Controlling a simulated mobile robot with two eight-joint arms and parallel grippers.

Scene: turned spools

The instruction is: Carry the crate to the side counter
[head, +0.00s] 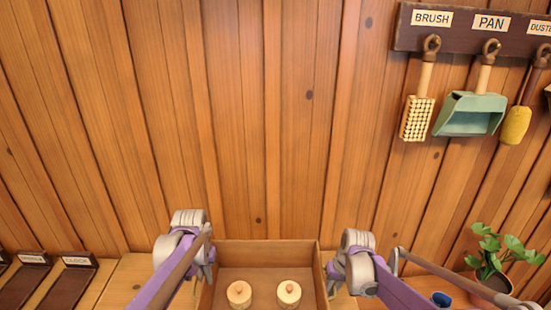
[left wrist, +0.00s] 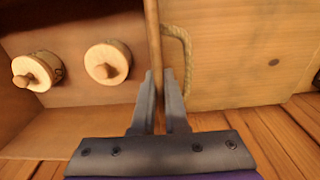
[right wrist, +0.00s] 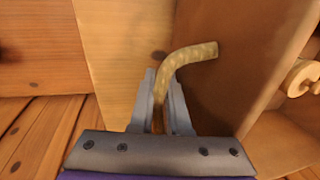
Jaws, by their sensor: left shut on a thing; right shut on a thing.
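The brown wooden crate (head: 267,246) is at the bottom middle of the head view, with two pale turned spools (head: 239,294) (head: 289,293) standing inside it. My left gripper (head: 210,262) is at the crate's left side. In the left wrist view its fingers (left wrist: 159,95) close on the crate's thin side wall, beside a rope handle (left wrist: 184,62). My right gripper (head: 332,268) is at the right side. In the right wrist view its fingers (right wrist: 160,100) are shut at the crate's side, with a rope handle (right wrist: 178,56) running down between them. I cannot tell whether the crate touches a surface.
A light wooden surface (head: 125,283) lies left of the crate, with dark labelled trays (head: 68,282) further left. A potted plant (head: 493,265) and a blue cup (head: 441,299) stand at the right. A plank wall rises behind, with a brush (head: 417,117) and pan (head: 470,115) hanging.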

